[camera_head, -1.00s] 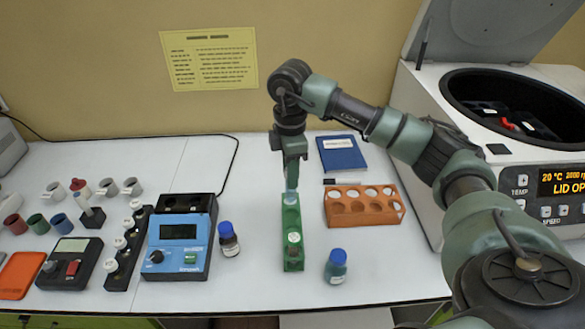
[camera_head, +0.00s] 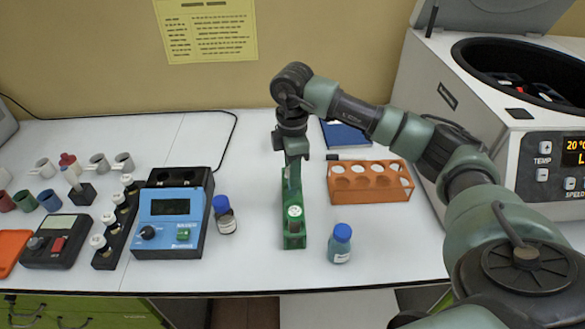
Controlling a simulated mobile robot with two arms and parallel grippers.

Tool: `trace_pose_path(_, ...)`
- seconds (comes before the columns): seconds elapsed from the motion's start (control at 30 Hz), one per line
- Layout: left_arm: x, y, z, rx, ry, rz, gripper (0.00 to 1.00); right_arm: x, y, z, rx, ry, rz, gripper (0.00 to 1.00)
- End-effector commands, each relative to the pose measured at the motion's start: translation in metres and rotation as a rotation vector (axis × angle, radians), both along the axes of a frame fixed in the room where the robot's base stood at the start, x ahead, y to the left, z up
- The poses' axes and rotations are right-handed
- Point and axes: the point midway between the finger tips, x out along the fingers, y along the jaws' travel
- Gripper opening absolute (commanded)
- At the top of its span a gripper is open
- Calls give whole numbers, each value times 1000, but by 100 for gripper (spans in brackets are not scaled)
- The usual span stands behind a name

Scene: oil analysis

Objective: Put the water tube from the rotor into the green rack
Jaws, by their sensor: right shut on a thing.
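The green rack (camera_head: 293,228) stands on the white table, long side running away from me. A white-capped tube (camera_head: 295,211) is upright in its front part. My right gripper (camera_head: 292,163) points straight down at the rack's far end and is shut on a tube, mostly hidden by the fingers. I cannot tell how deep this tube sits in the rack. The rotor (camera_head: 520,82) is inside the open centrifuge at the right, with a bit of red showing in it. My left gripper is not in view.
Another blue-capped bottle (camera_head: 225,215) and a blue instrument (camera_head: 172,222) are to the left. A black tube holder (camera_head: 116,230) is farther left.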

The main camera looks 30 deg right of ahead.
Motion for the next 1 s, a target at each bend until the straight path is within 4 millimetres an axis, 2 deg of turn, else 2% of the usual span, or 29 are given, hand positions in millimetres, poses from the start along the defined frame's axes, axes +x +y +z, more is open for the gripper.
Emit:
trace_pose_path(0.37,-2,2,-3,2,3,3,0,0,0,-5,0,0,1,0)
trace_pose_path(0.4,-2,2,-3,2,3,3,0,0,0,-5,0,0,1,41)
trace_pose_path(0.47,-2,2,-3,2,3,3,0,0,0,-5,0,0,1,55)
trace_pose_path(0.83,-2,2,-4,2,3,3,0,1,0,-2,0,-1,1,55)
trace_pose_path(1.0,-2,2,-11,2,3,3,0,1,0,21,0,-5,2,55)
